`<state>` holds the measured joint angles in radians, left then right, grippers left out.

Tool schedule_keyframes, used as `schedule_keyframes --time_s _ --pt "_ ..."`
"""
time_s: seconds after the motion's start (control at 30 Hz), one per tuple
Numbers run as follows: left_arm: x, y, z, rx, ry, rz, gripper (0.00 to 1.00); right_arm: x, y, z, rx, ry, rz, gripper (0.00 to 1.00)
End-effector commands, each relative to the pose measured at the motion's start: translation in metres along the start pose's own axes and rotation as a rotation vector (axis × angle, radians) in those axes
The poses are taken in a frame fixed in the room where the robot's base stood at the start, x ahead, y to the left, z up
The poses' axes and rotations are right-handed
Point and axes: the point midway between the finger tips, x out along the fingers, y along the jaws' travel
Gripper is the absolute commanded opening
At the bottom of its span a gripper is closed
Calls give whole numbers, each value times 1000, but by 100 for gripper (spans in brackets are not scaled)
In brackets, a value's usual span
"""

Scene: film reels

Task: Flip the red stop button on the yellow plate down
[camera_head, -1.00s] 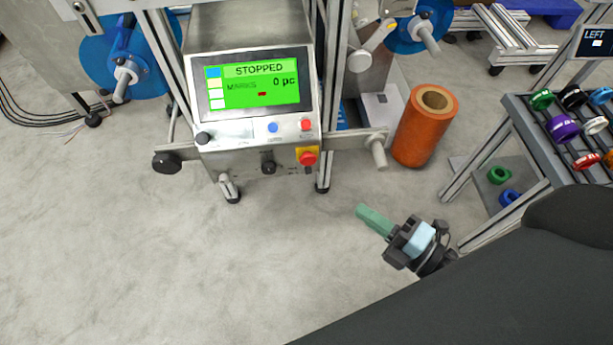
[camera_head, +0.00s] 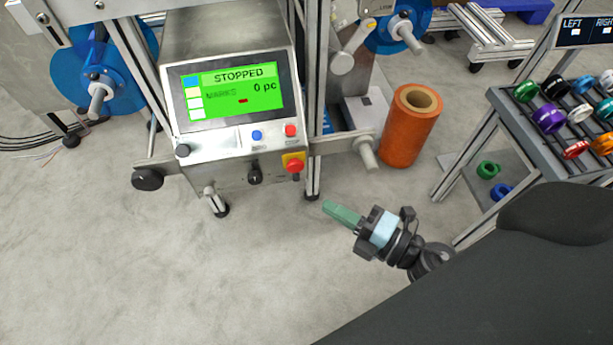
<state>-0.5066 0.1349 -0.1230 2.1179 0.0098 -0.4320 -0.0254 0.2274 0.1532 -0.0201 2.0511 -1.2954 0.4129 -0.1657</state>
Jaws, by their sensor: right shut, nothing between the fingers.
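The red stop button (camera_head: 295,166) sits on a small yellow plate (camera_head: 287,157) at the lower right of the machine's control panel (camera_head: 230,120). My right gripper (camera_head: 327,208), with green fingers, is shut and empty. In the picture it is below and to the right of the button, apart from it, with its fingertips pointing up and left. My left gripper is not in view.
The screen (camera_head: 232,91) reads STOPPED. A second red button (camera_head: 291,131) and a blue button (camera_head: 256,135) are above the plate. A black knob (camera_head: 254,174) is to its left. An orange roll (camera_head: 409,128) and a rack of coloured reels (camera_head: 530,135) stand to the right.

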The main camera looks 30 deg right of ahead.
Motion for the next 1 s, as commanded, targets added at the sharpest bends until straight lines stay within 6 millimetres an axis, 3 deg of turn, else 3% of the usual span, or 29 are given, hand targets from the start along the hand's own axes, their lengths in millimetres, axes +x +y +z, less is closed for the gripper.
schedule_keyframes --time_s 0.3,0.4,0.63,1.0 --pt "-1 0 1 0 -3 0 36 61 2 0 -1 -1 4 0" --pt "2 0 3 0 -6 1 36 70 0 13 -2 -2 1 0" --pt "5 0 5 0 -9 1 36 84 0 26 0 0 0 0" --pt "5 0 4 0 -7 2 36 86 0 29 1 -1 0 0"
